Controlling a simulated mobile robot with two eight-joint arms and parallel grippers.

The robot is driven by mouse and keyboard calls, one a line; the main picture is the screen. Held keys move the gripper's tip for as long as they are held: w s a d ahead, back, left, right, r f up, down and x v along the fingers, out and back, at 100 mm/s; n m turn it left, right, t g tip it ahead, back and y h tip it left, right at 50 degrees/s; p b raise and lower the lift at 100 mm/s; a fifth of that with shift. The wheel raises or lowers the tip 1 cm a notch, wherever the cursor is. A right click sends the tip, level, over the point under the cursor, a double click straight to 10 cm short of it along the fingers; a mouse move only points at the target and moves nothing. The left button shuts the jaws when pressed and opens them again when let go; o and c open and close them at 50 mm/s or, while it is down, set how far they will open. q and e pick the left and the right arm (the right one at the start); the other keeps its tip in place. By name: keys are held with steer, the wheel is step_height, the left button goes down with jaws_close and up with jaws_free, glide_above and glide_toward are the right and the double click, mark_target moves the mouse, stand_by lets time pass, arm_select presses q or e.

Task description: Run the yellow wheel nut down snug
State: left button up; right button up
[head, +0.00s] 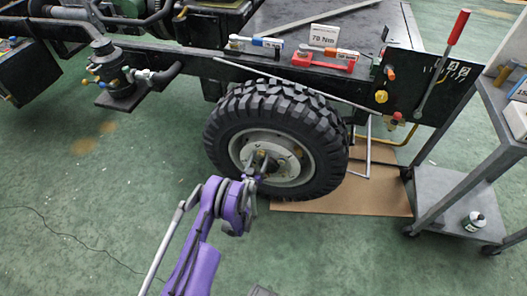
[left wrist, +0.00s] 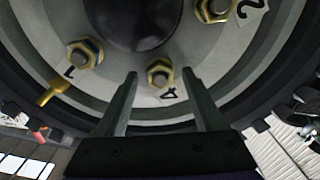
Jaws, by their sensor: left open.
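The wheel (head: 222,128) stands upright on the truck frame, its pale hub facing me. In the left wrist view, brass-yellow nuts sit on studs around the hub. One nut (left wrist: 159,73) by the label "4" lies between the fingertips of my left gripper (left wrist: 160,76). Another nut (left wrist: 84,53) is at upper left, with a small yellow piece (left wrist: 53,92) beside it. A third nut (left wrist: 213,8) is by the label "2". My left gripper (head: 258,170) is open in front of the hub. Finger contact with the nut cannot be told. My right gripper is not in view.
A red tool holder (head: 324,61) and a "70 Nm" sign (head: 323,36) are on the truck bed. A red-handled lever (head: 458,27) rises at right. A grey cart (head: 446,190) stands right of the wheel. Cardboard (head: 375,193) lies beneath. The green floor at left is clear.

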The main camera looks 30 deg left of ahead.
arm_select(q)
steer(key=shift+w, duration=0.15)
steer(key=shift+r, duration=0.1)
steer(key=shift+c, duration=0.3)
jaws_close()
steer(key=m+b, duration=0.1)
steer(key=m, duration=0.1)
steer(key=m+b, duration=0.1)
steer(key=b, duration=0.1)
steer(key=shift+f+m, duration=0.2)
steer(key=shift+m, duration=0.2)
steer(key=shift+r+m+b, duration=0.2)
steer(key=shift+m+b, duration=0.45)
steer(key=shift+m, duration=0.35)
